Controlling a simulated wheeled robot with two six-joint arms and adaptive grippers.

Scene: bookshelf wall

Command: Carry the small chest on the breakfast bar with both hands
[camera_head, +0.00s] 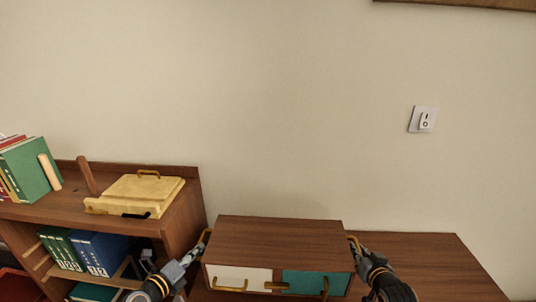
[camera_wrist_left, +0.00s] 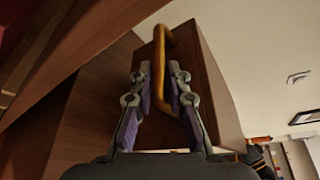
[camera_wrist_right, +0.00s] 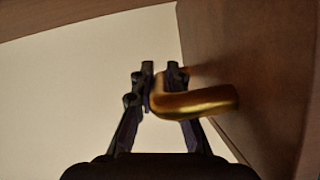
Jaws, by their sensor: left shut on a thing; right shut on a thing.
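The small chest (camera_head: 280,238) is dark brown wood with a white drawer (camera_head: 238,274) and a teal drawer (camera_head: 316,282), both with brass pulls, low in the middle of the head view. My left gripper (camera_head: 198,250) is shut on the brass handle at its left side; the handle (camera_wrist_left: 170,45) runs between the fingers in the left wrist view. My right gripper (camera_head: 358,251) is shut on the right side handle, which also shows in the right wrist view (camera_wrist_right: 195,102). The chest looks about level. The breakfast bar (camera_head: 430,265) shows behind and right; the chest's underside is hidden, so I cannot tell whether it touches the bar.
A bookshelf (camera_head: 185,208) stands close at the left, near my left arm. A yellow case (camera_head: 140,192) and several books (camera_head: 30,168) are on its top, with binders (camera_head: 98,254) below. The bar's right part is clear. A light switch (camera_head: 423,119) is on the wall.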

